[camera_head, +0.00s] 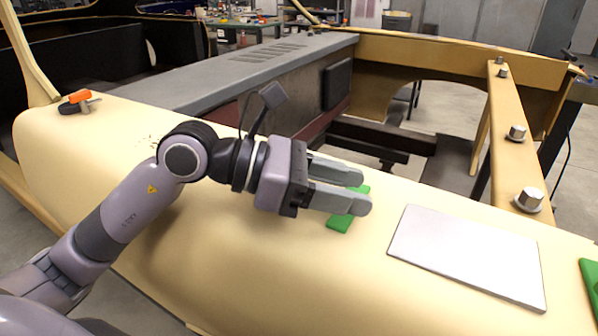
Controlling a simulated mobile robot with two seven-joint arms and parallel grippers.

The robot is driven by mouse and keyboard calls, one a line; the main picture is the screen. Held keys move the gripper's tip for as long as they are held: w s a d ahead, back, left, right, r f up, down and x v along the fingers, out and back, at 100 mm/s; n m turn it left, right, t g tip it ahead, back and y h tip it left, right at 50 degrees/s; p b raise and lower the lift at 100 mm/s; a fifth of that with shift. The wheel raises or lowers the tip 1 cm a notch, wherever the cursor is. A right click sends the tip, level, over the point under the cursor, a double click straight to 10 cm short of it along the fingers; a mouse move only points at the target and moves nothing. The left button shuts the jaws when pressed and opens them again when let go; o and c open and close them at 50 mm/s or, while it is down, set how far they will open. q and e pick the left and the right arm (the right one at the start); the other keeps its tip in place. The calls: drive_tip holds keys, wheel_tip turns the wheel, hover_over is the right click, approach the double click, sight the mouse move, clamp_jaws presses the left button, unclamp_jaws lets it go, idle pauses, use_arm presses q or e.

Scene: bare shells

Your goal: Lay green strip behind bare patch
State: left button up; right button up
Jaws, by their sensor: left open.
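A green strip (341,223) lies on the cream body shell (240,265), left of the bare patch and apart from it. The bare patch (468,256) is a flat silver-grey rectangle on the shell at the right. My left gripper (360,190) is open, its fingers pointing right over the green strip. The fingers hide the strip's middle; its ends show beyond and in front of them. I cannot tell whether they touch it. A second green piece (591,285) lies right of the patch, cut off by the right edge. My right gripper is not in view.
An orange and black tool (79,101) lies at the shell's far left. Silver knobs (529,199) stand on a cream rail (510,135) beyond the patch. Behind the shell is an open bay with a grey panel (230,72). Shell between strip and patch is clear.

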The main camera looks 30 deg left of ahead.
use_arm(q)
drive_tip(key=b+v, duration=0.1)
drive_tip(key=v, duration=0.4)
drive_tip(key=b+v, duration=0.2)
drive_tip(key=v, duration=0.4)
drive_tip(key=shift+f, duration=0.2)
drive_tip(key=shift+s+a+r+b, duration=0.15)
drive_tip(key=shift+a+b, duration=0.1)
drive_tip(key=shift+b, duration=0.05)
drive_tip(key=shift+s, duration=0.15)
